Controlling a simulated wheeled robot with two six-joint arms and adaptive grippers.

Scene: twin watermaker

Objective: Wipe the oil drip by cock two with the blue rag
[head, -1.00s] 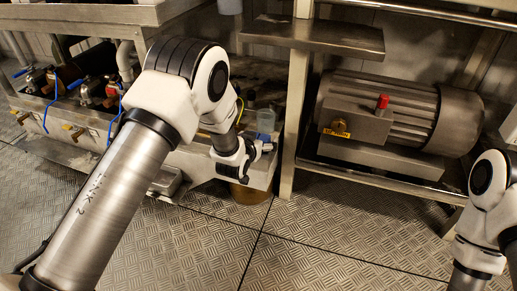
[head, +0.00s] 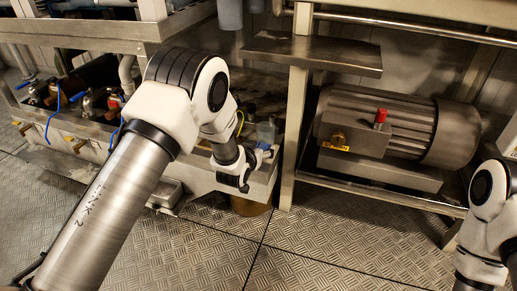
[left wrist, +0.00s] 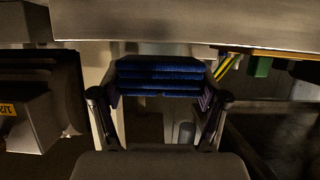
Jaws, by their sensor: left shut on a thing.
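My left gripper (head: 262,162) is at the right end of a low metal tray, beside a table leg. It is shut on the blue rag (left wrist: 160,76), a folded stack held between both fingers in the left wrist view. A bit of blue also shows at the gripper in the head view. Several cocks with brass spouts, such as one spout (head: 75,143), and blue levers stand at the far left, away from the gripper. I cannot tell which is cock two, and I cannot make out the oil drip. My right gripper is out of view; only part of that arm shows.
The long metal tray (head: 258,185) runs along the left bench. A finned motor (head: 405,125) with a red cap (head: 380,115) stands on the right-hand frame's shelf. A metal shelf plate (head: 310,52) overhangs above the gripper. The tread-plate floor (head: 330,235) in front is clear.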

